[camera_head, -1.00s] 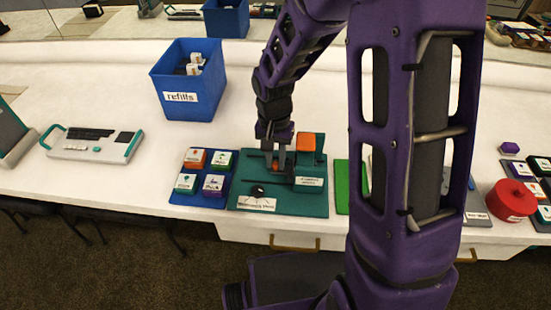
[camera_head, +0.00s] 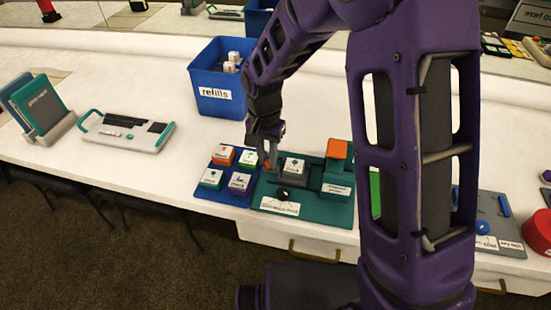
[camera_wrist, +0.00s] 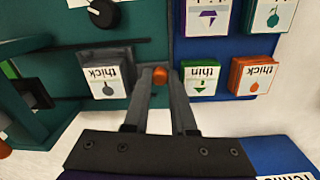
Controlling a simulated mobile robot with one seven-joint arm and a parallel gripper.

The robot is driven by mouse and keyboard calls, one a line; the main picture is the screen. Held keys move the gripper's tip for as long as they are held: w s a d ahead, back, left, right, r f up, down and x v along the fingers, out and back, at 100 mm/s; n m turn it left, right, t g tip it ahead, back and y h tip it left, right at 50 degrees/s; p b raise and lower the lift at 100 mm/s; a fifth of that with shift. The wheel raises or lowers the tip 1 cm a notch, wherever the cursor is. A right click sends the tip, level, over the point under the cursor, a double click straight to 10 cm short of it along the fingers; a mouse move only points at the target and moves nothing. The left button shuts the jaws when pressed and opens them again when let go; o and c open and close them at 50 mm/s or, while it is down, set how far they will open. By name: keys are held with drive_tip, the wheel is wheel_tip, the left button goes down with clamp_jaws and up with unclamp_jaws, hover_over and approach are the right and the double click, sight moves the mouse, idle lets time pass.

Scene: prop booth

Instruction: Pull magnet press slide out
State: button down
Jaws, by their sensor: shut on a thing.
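The teal magnet press (camera_head: 335,212) stands on the white counter, its tower with an orange top (camera_head: 337,149) at the right. Its grey slide (camera_head: 293,180) is drawn out to the left of the tower and carries a grey block labelled "thick" (camera_head: 294,167). The slide also shows in the wrist view (camera_wrist: 108,52). My gripper (camera_head: 269,164) is at the slide's left end. In the wrist view my gripper (camera_wrist: 160,76) is shut on the slide's orange knob (camera_wrist: 160,73); the fingers hide its sides.
A blue tray (camera_head: 226,197) with several labelled blocks sits directly left of the press. A blue "refills" bin (camera_head: 217,105) stands behind. A black dial (camera_head: 283,194) is on the press front. A white keyboard-like device (camera_head: 125,131) lies farther left.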

drive_tip(key=shift+w+a, duration=0.1)
drive_tip(key=shift+a, duration=0.15)
drive_tip(key=c, duration=0.7)
unclamp_jaws()
wheel_tip(320, 180, up, 18)
drive_tip(key=p, duration=0.3)
drive_tip(key=shift+a+f, duration=0.15)
drive_tip(key=shift+f, duration=0.1)
